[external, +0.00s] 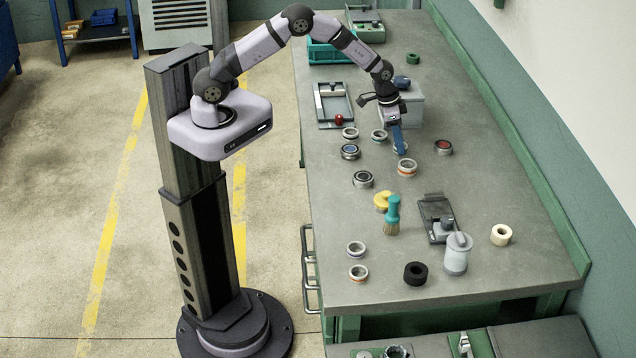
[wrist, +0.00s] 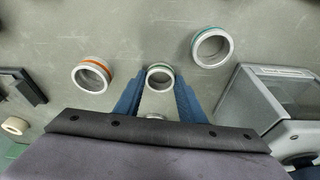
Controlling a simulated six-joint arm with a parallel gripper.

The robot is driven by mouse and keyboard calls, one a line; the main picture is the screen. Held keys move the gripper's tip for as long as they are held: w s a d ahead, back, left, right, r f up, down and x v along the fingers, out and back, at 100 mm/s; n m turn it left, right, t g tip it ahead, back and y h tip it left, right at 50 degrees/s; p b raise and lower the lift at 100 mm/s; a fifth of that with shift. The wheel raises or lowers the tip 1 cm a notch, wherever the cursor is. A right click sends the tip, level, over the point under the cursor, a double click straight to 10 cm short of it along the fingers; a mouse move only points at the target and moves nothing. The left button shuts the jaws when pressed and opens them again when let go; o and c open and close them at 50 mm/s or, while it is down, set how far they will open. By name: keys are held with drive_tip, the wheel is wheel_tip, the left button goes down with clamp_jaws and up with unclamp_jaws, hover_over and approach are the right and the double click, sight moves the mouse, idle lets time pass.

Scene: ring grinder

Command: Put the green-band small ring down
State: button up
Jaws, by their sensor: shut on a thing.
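The green-band small ring (wrist: 160,77) is a pale metal ring with a green stripe, held between the blue fingertips of my gripper (wrist: 158,88) in the wrist view. My gripper (external: 399,148) is shut on it and points down, low over the bench. In the external view the fingers mostly hide the ring. I cannot tell whether it touches the bench top. A wider green-band ring (wrist: 212,47) lies apart from it, up and right in the wrist view; it also shows in the external view (external: 379,136).
An orange-band ring (external: 406,167) lies close in front of my gripper, and a red-centred ring (external: 443,147) lies to its right. A grey box (external: 411,106) stands just behind. More rings, a brush (external: 392,215) and a black roll (external: 415,273) are on the bench (external: 480,210).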

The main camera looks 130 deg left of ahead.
drive_tip(key=o, duration=1.2)
drive_tip(key=shift+f, duration=0.1)
drive_tip(key=shift+c, duration=0.2)
drive_tip(key=shift+r, duration=0.25)
drive_tip(key=b+v, duration=0.3)
drive_tip(key=v, duration=0.9)
drive_tip(key=shift+f, duration=0.1)
